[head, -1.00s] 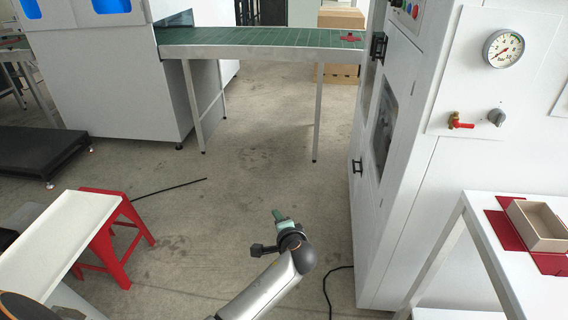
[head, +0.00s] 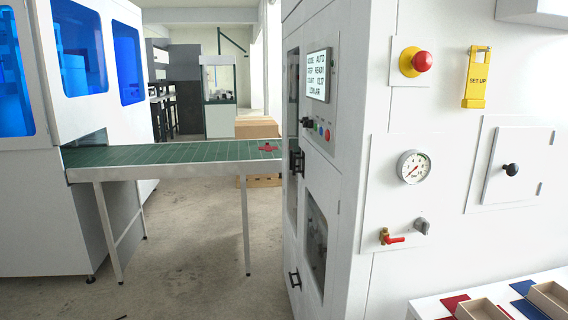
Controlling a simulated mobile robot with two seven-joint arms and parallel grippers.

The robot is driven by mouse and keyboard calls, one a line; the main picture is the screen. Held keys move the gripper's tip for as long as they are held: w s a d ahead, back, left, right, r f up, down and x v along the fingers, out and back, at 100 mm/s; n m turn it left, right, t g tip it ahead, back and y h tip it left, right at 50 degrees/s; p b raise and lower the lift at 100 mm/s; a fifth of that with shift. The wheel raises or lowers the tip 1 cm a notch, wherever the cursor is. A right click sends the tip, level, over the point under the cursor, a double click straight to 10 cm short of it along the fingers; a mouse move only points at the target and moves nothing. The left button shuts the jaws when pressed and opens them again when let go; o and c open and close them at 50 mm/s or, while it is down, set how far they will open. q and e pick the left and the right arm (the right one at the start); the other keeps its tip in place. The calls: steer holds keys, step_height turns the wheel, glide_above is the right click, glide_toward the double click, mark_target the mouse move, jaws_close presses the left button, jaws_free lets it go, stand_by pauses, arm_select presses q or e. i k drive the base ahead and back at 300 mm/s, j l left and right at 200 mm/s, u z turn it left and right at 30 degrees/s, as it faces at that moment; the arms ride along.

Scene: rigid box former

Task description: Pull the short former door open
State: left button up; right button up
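The white former machine (head: 365,130) fills the right half of the head view. Its narrow side facing the conveyor has windowed doors, one above (head: 292,85) and one below (head: 316,240). Black handles show on that side, an upper one (head: 297,162) and a lower one (head: 294,279). These doors look shut, seen at a steep angle. A small square hatch (head: 515,150) with a black knob (head: 511,170) on the broad face also looks shut. I cannot tell for certain which is the short door. Neither of my grippers is in view.
A green conveyor (head: 170,153) on thin legs joins the left machine (head: 30,210) to the former. The floor (head: 195,270) below is mostly clear. A white table (head: 425,307) with open boxes stands at lower right. A gauge (head: 413,167) and red emergency button (head: 421,61) are on the former.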

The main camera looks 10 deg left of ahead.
mark_target(321, 176)
steer(key=i+j+u, duration=0.2)
steer(key=i+j, duration=0.5)
steer(key=i, duration=0.1)
